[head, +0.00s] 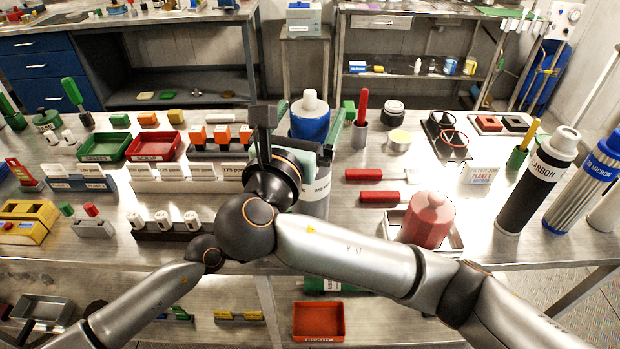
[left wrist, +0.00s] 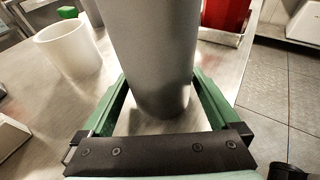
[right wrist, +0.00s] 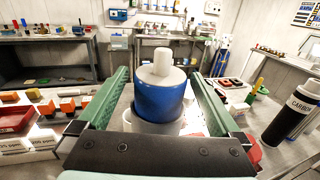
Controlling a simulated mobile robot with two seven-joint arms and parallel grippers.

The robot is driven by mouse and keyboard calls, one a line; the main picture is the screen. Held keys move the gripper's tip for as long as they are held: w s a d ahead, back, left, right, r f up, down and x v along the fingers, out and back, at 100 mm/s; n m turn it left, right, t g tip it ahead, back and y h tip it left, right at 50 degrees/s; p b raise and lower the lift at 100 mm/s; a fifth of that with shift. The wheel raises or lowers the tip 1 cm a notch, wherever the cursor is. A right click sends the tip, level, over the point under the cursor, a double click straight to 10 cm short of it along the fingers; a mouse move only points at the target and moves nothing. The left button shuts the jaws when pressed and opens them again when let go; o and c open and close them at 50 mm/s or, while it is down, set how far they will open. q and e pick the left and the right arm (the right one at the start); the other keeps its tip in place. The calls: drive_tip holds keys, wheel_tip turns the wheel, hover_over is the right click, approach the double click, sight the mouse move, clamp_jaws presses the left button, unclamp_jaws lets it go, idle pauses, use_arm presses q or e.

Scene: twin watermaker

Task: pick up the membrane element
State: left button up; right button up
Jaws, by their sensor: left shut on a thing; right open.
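The membrane element is a tall grey cylinder with a blue upper part and a white top (head: 310,115). It stands behind my arms in the head view, partly covered. In the left wrist view its grey body (left wrist: 150,45) is between the green fingers of my left gripper (left wrist: 165,95), which is shut on it. The left gripper is hidden in the head view. My right gripper (head: 285,135) is at the upper part of the element. In the right wrist view the blue part (right wrist: 160,100) sits between its spread fingers (right wrist: 160,95). Whether they touch it cannot be told.
A black carbon cartridge (head: 530,185) and a blue-topped micron cartridge (head: 585,180) stand at the right. A pink-red cylinder (head: 428,217) is in a tray near the front. Green (head: 103,146) and red (head: 153,146) bins are at the left. Red-handled tools (head: 365,174) lie close by.

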drive_tip(key=shift+x, duration=2)
clamp_jaws()
wheel_tip(320, 180, up, 28)
drive_tip(key=shift+c, duration=2.2)
unclamp_jaws()
clamp_jaws()
drive_tip(key=shift+r, duration=0.95)
use_arm(q)
drive_tip(key=o, duration=1.4)
